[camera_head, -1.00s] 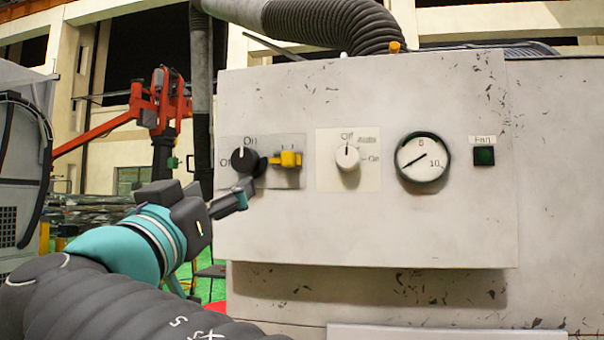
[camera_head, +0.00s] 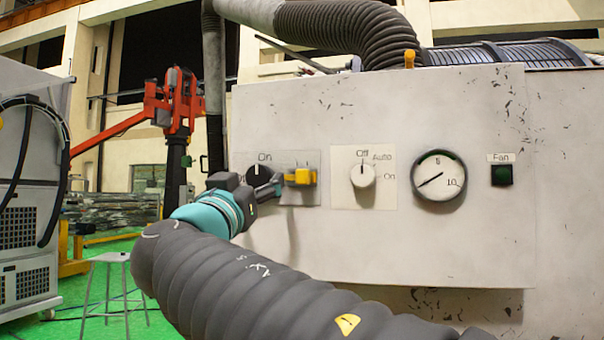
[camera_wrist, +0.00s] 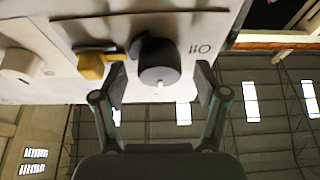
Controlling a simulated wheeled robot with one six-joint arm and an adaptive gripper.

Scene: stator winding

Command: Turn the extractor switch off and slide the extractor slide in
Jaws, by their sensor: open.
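The black round switch (camera_head: 257,174) on the grey panel has an On label above it, and its white mark points up toward On. My gripper (camera_head: 268,187) is at the panel, in front of this switch and partly over it. In the wrist view the switch (camera_wrist: 158,60) stands between the two spread fingers of my gripper (camera_wrist: 161,82), and dark gaps show on both sides. The fingers are open and hold nothing. A yellow block (camera_head: 301,177) on a dark bar sits just right of the switch; it also shows in the wrist view (camera_wrist: 92,64). I cannot tell which part is the extractor slide.
A white knob (camera_head: 362,175) marked Off, Auto and On, a round gauge (camera_head: 439,176) and a Fan button (camera_head: 502,175) sit farther right. A ribbed duct (camera_head: 345,28) runs above the panel. A stool (camera_head: 110,258) stands on the green floor at left.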

